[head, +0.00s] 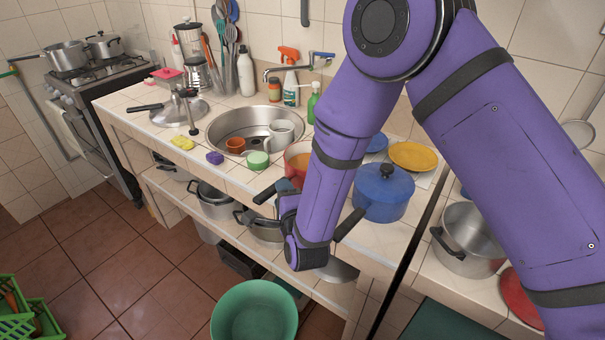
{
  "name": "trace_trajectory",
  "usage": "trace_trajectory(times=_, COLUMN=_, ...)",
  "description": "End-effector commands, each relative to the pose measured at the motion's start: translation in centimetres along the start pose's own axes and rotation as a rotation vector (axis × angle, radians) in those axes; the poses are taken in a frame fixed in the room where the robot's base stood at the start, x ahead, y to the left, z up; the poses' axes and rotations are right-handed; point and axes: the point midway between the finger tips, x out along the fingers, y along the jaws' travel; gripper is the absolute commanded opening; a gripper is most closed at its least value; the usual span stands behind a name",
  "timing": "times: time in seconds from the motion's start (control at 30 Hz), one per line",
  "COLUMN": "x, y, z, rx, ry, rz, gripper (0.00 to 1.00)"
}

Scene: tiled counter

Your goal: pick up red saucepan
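The red saucepan (292,149) stands on the tiled counter behind my forearm. Only its left part shows, with an orange-red inside. A dark handle-like piece (266,194) sticks out toward the counter's front edge, close to my wrist; I cannot tell for certain that it is the saucepan's handle. My gripper (287,204) is near the front edge, beside that dark piece. It is mostly hidden by my own wrist and forearm, so its fingers and any contact cannot be made out.
A blue lidded pot (384,193) stands right of my forearm, its dark handle toward the front edge. A yellow plate (413,156) is behind it. The metal sink (226,127) with cups is to the left. Pots sit on the shelf below; a green basin (254,312) is on the floor.

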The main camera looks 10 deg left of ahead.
Motion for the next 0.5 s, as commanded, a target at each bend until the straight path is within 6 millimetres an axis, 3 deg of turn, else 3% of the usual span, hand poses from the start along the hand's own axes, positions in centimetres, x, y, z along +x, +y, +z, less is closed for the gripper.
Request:
trace_trajectory(times=0.2, x=2.6, y=-0.1, z=-0.1, rx=0.0, ry=-0.001, rz=-0.001, gripper=0.46)
trace_trajectory(times=0.5, x=2.9, y=-0.1, z=-0.2, rx=0.0, ry=-0.001, rz=0.001, gripper=0.46)
